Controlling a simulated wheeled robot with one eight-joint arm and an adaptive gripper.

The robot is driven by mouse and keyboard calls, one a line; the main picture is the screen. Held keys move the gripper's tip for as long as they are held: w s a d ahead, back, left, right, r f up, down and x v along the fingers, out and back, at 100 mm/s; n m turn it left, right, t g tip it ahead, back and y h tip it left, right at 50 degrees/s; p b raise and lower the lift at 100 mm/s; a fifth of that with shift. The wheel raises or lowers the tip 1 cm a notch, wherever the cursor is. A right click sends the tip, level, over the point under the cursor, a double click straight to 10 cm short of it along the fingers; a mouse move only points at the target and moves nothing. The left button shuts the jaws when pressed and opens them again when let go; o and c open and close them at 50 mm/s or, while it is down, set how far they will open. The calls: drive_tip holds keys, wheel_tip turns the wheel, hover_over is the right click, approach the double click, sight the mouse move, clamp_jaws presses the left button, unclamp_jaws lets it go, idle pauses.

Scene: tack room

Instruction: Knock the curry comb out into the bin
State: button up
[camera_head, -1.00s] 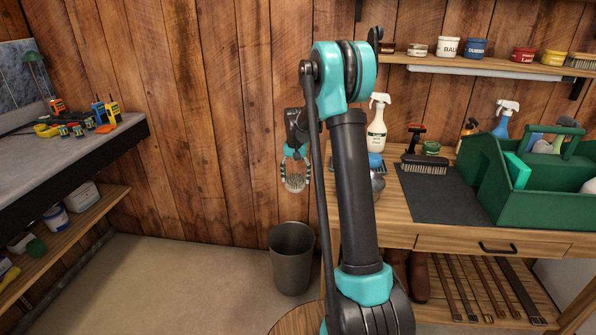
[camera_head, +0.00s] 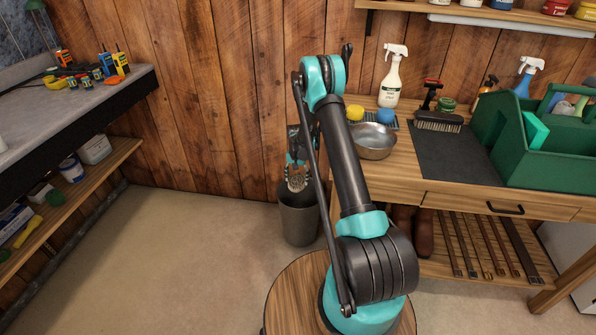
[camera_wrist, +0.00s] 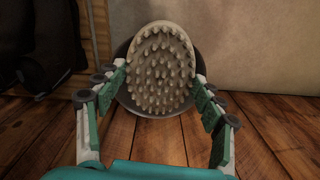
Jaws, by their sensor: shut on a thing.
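The curry comb (camera_head: 297,177) is a pale oval with rows of stubby teeth. My gripper (camera_head: 297,163) is shut on it and holds it over the mouth of the bin. In the wrist view the comb (camera_wrist: 160,68) sits between the far ends of my gripper's two fingers (camera_wrist: 160,88), its toothed face toward the camera. The bin (camera_head: 299,220) is a dark grey round bucket on the floor by the wooden wall. In the wrist view its dark rim (camera_wrist: 160,108) shows around and behind the comb. The bin's inside is mostly hidden.
A wooden bench (camera_head: 395,178) stands right of the bin, holding a metal bowl (camera_head: 373,144), a black brush (camera_head: 438,122), a spray bottle (camera_head: 391,78) and a green tote (camera_head: 545,165). A grey counter (camera_head: 90,105) is at left. The floor between is clear.

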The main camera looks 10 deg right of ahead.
wheel_tip(320, 180, down, 9)
idle(0.6)
drive_tip(key=shift+r, duration=0.15)
drive_tip(key=shift+c, duration=0.6)
idle(0.6)
wheel_tip(320, 180, down, 5)
drive_tip(key=shift+f, duration=0.15)
drive_tip(key=shift+c, duration=0.6)
drive_tip(key=shift+r, duration=2.7)
